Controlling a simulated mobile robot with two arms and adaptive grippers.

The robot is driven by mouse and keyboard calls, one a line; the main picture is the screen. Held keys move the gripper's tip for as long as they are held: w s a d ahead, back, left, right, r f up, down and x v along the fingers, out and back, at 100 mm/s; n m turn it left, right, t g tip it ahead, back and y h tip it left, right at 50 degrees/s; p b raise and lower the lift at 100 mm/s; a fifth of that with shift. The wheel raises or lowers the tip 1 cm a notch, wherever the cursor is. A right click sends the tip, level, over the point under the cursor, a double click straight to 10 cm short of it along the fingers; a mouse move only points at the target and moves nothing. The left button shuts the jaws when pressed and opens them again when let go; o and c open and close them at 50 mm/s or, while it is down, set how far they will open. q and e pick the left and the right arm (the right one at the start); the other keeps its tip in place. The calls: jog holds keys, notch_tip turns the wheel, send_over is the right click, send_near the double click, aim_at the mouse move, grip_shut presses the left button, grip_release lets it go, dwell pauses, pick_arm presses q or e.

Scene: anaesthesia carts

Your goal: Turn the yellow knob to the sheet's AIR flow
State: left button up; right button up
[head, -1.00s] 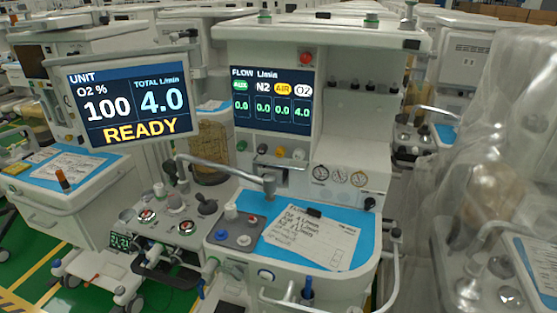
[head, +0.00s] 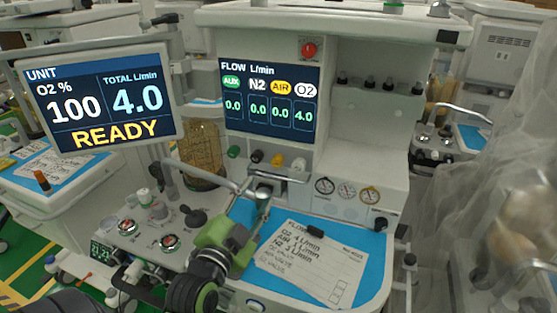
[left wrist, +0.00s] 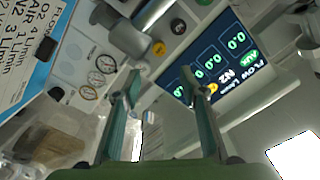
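The yellow knob (head: 277,160) is in the row under the flow screen, between a black knob (head: 256,156) and a white one (head: 298,164). It also shows in the left wrist view (left wrist: 159,48), ahead of the fingers. My left gripper (head: 258,193) reaches up from the bottom in front of the knob row. In the left wrist view its two fingers (left wrist: 160,76) are apart with nothing between them. The flow screen (head: 268,98) shows AIR 0.0 and O2 4.0. My right gripper is not in view.
A grey metal bar (head: 205,176) crosses low in front of the knobs, close to my left gripper. Gauges (head: 347,190) sit right of the knobs. A unit screen (head: 100,100) reads READY at left. A plastic-covered machine (head: 500,210) stands at right.

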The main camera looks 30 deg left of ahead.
aim_at(276, 164)
pick_arm(q)
jog(key=p+x, duration=0.2)
jog(key=x, duration=1)
jog(key=shift+w+p, duration=0.3)
jog(key=shift+w, duration=0.2)
jog(key=c, duration=0.9)
grip_shut()
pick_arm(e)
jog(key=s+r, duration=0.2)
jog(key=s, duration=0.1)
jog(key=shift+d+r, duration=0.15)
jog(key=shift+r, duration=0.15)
